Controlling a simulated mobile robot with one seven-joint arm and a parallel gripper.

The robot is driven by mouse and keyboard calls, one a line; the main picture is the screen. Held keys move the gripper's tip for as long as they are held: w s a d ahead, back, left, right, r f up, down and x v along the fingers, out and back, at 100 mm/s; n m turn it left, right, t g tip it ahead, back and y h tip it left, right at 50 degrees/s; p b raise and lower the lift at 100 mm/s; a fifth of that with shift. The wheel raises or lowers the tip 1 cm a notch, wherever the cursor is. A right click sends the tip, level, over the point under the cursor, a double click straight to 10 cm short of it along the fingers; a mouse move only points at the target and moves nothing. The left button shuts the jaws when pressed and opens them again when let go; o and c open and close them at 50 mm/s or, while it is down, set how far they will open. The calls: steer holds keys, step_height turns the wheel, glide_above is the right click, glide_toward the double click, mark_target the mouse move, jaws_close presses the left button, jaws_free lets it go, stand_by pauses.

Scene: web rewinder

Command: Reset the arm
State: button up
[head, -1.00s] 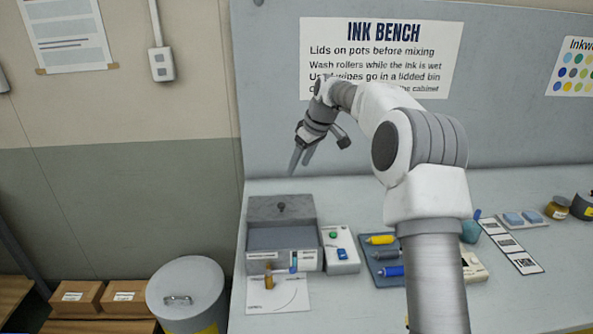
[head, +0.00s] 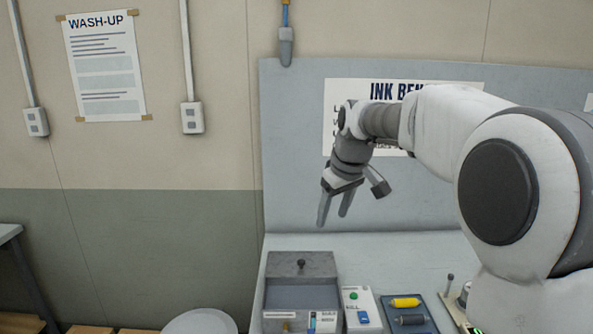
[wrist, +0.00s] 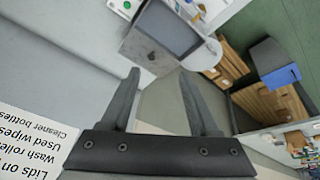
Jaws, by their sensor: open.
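My gripper (head: 334,206) hangs in the air above the back of the ink bench, its two fingers apart and pointing down, with nothing between them. In the wrist view the gripper (wrist: 160,85) shows both fingers spread, with wall and floor beyond. My arm reaches in from the right of the head view and covers part of the ink bench sign (head: 333,92).
On the bench (head: 370,250) below stand a grey open-topped box (head: 300,267), a control box with a green button (head: 358,307) and a blue tray (head: 425,325) holding a yellow roller (head: 405,302) and a dark one. A round bin lid (head: 200,322) is at lower left.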

steer(key=s+d+r+m+h, duration=0.1)
steer(key=s+d+m, duration=0.1)
steer(key=s, duration=0.7)
steer(key=s+d+r+m, duration=0.1)
steer(key=s+d+m, duration=0.1)
steer(key=s, duration=0.7)
steer(key=s+d+f+m, duration=0.1)
steer(key=s+f, duration=0.2)
steer(key=s, duration=0.3)
steer(key=s+d+f+m+t, duration=0.1)
steer(key=s+f, duration=0.1)
steer(key=s, duration=0.5)
steer(key=shift+s+f+m+t, duration=0.25)
steer(key=shift+f+m+t, duration=0.05)
steer(key=shift+f+m, duration=0.1)
